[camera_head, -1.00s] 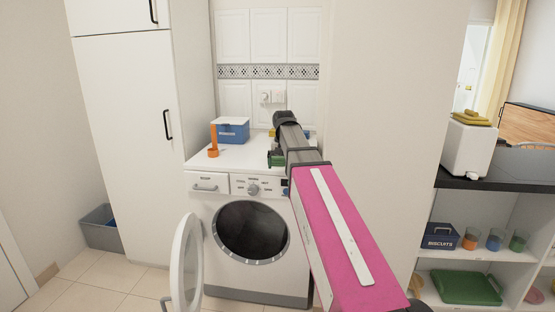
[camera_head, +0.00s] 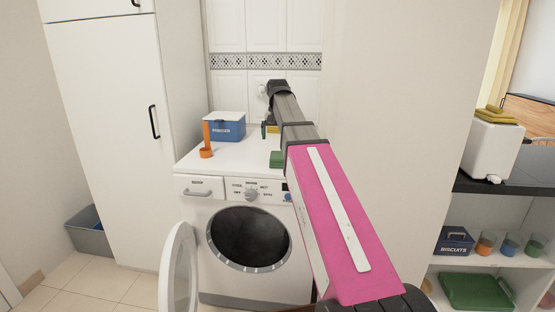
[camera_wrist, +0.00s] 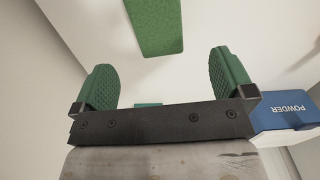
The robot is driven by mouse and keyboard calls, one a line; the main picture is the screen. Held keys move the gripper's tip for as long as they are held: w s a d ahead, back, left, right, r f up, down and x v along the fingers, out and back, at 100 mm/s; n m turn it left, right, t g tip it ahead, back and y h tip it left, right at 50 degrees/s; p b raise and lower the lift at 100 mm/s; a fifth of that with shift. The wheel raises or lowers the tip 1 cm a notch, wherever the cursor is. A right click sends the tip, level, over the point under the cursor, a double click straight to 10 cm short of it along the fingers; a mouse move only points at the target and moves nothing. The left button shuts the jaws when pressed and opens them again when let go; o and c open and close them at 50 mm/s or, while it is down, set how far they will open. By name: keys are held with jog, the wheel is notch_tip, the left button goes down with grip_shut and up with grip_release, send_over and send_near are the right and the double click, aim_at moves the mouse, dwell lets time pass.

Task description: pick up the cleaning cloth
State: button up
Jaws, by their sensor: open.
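A flat green rectangle with a rough surface, which looks like the cleaning cloth (camera_head: 276,159), lies on the white top of the washing machine near its front edge, partly hidden by my arm. In the wrist view the green cloth (camera_wrist: 155,24) is at the top of the picture, beyond my fingertips and apart from them. My gripper (camera_wrist: 162,66) is open and empty, with its two green ridged fingers spread wide. In the head view my arm hides most of the gripper, above the back of the machine top.
A blue powder box (camera_head: 224,128) with a white lid and an orange scoop (camera_head: 206,150) stand left on the machine top. The round washer door (camera_head: 180,270) hangs open to the left. A white wall panel (camera_head: 400,130) is right of my arm. Shelves (camera_head: 505,188) are further right.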

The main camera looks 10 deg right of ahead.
aim_at(278, 155)
notch_tip(278, 155, down, 10)
jog(key=shift+s+d+r, duration=0.1)
jog(key=shift+d, duration=0.05)
jog(key=c, duration=0.9)
